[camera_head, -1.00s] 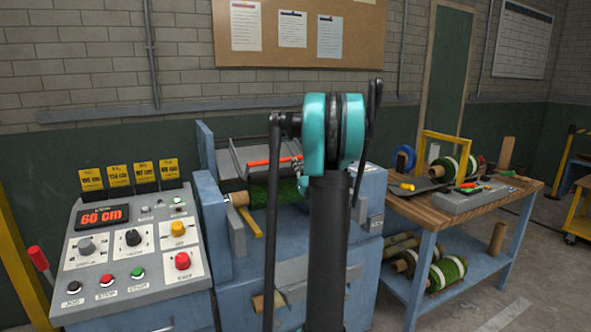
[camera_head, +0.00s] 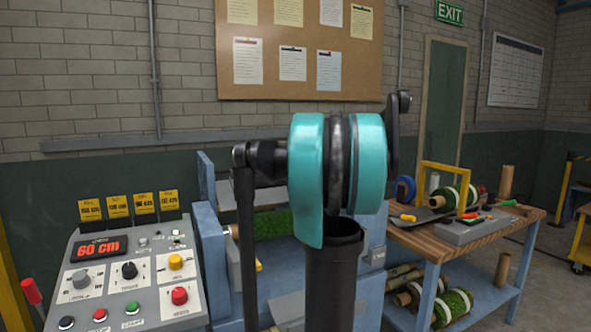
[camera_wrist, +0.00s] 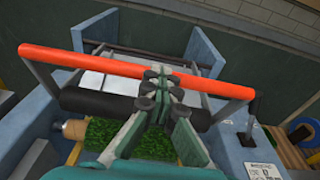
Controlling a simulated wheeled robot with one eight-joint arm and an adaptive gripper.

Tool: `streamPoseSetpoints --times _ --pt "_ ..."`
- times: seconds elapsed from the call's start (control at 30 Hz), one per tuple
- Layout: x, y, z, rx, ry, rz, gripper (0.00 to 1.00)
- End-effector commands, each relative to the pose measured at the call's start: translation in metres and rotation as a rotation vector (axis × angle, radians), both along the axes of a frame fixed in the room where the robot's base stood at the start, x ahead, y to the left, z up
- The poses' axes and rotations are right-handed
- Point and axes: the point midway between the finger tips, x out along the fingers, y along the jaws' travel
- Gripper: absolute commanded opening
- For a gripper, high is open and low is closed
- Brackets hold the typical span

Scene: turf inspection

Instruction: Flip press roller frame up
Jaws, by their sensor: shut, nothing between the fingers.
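The press roller frame shows in the wrist view as a red bar (camera_wrist: 95,60) with metal side arms and a black roller (camera_wrist: 95,101) below it. My gripper (camera_wrist: 164,83) is shut and empty, its fingertips at the middle of the red bar. I cannot tell whether they touch it. A green turf roll (camera_wrist: 150,140) on a wooden core lies below the frame, partly behind the fingers. In the head view the turf roll (camera_head: 272,223) shows left of my arm. My arm hides the red bar and my gripper there.
The control panel (camera_head: 150,262) stands at the left with a 60 cm display. A workbench (camera_head: 420,237) with tools and turf rolls stands at the right. Blue machine side plates (camera_wrist: 90,38) rise beyond the frame.

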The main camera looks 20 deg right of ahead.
Motion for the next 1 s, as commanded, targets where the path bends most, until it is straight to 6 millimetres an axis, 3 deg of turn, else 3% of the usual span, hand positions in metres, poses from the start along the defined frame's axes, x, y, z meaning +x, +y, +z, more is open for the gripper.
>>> streamPoseSetpoints --times 0.5,0.73,1.0 --pt "0.049 0.002 0.086 -0.001 0.005 0.001 0.0" --pt "0.063 0.003 0.103 -0.001 0.005 0.002 0.0" --pt "0.067 0.002 0.108 0.0 0.005 0.001 0.0"
